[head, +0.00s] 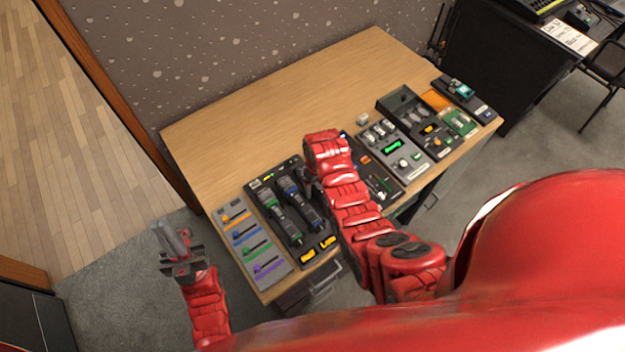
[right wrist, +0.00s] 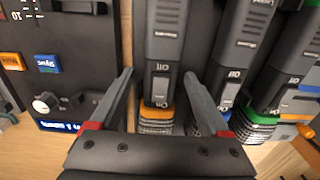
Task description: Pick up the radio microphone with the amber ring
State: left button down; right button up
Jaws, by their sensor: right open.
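The radio microphone with the amber ring (right wrist: 157,113) lies in the right wrist view, dark grey with an orange band above its mesh head. My right gripper (right wrist: 159,78) is open, with one finger on each side of this microphone; I cannot tell whether they touch it. A blue-ringed microphone (right wrist: 238,48) and a green-ringed one (right wrist: 292,60) lie beside it. In the head view the green-ringed (head: 285,219) and blue-ringed (head: 301,203) microphones lie in a black dock; my right arm hides the amber one. My left gripper (head: 176,238) is off the desk's left end, apparently empty.
The wooden desk (head: 250,120) is clear along its back. A fader panel (head: 252,242) is left of the dock. Right of my right arm stand several control boxes, including one with a green display (head: 392,147). A small pale object (head: 362,119) lies behind them.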

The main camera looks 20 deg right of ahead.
grip_shut()
dwell(0.5)
jog(key=shift+w, duration=0.1)
